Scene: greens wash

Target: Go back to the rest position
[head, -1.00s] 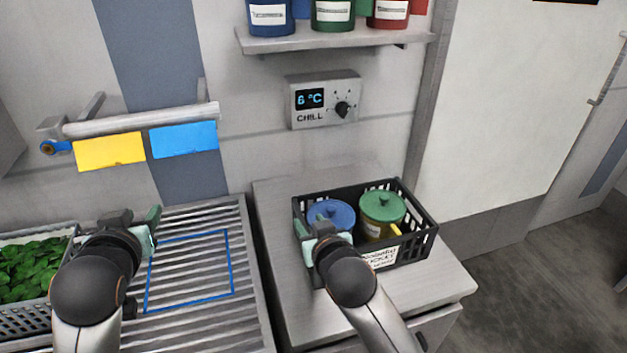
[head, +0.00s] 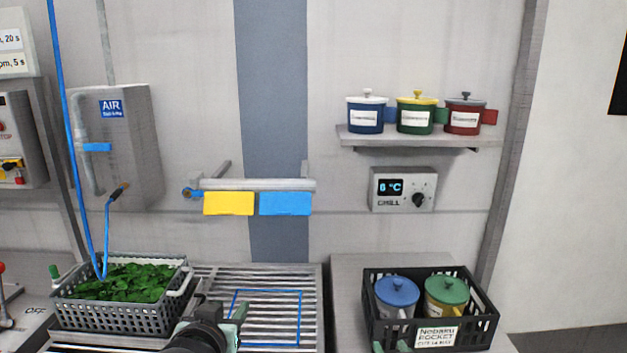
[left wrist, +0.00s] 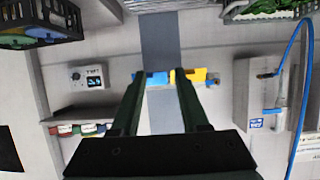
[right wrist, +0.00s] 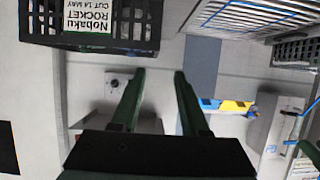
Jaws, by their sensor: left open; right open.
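My left gripper (head: 228,312) is low in the head view, in front of the slatted rack (head: 262,275). It is open, with nothing between its fingers in the left wrist view (left wrist: 159,77). My right gripper (head: 391,347) barely shows at the bottom edge of the head view, in front of the black crate (head: 481,310). In the right wrist view (right wrist: 159,74) its fingers are apart and empty. The crate holds a blue-lidded pot (head: 397,291) and a green-lidded pot (head: 447,290), and carries a "Nobaku ROCKET" label (head: 436,336). Most of both arms is out of view.
A grey basket (head: 120,319) of green leaves stands left of the rack, a blue hose (head: 73,140) hanging over it. A wall rail (head: 255,185) holds yellow and blue cards. A shelf (head: 420,138) with three pots is above the CHILL dial (head: 403,189). The blue-outlined rack area looks empty.

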